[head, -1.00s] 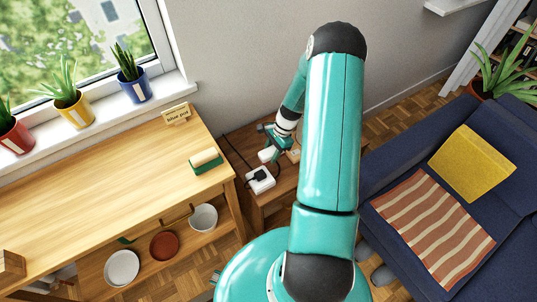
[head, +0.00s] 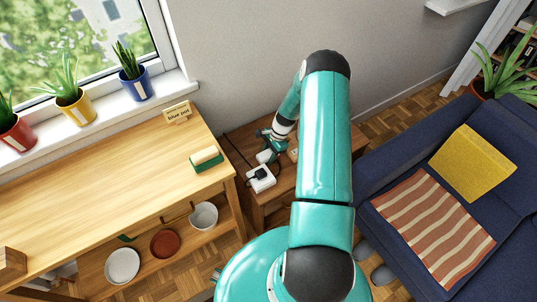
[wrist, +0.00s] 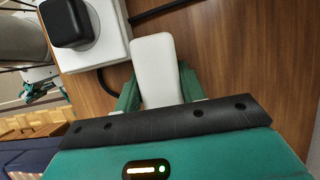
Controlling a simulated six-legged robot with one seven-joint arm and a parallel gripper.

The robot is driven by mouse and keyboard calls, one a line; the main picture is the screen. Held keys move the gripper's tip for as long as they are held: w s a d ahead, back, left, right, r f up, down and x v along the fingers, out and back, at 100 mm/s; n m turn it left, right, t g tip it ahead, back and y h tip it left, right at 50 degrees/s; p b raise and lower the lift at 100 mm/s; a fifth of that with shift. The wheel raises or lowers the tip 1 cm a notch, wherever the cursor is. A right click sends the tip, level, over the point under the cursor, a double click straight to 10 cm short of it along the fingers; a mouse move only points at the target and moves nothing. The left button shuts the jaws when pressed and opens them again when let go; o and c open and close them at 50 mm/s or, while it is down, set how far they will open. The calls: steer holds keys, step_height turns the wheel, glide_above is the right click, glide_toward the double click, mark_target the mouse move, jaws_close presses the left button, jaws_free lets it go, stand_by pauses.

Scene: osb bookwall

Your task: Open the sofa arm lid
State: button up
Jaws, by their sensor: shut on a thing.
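The navy sofa (head: 375,185) stands at the right in the head view. Its near arm runs along the left side of the seat; I cannot make out a separate lid on it. My gripper (head: 267,151) is away from the sofa, low over a small wooden table. In the wrist view my gripper (wrist: 158,88) is shut on a white rounded block (wrist: 155,62), with a green finger on each side. What the block is, I cannot tell. My arm hides part of the space between table and sofa.
A white socket box (head: 261,179) with a black plug (wrist: 68,22) sits beside the block on the small table (head: 243,148). A wooden bench (head: 110,185) holds a sponge (head: 206,159). A yellow cushion (head: 473,162) and striped blanket (head: 433,225) lie on the sofa.

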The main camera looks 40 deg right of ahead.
steer(key=shift+d+f, duration=0.1)
steer(key=shift+f, duration=0.25)
steer(key=shift+c, duration=1.2)
steer(key=o, duration=1.2)
steer(key=shift+s, duration=0.1)
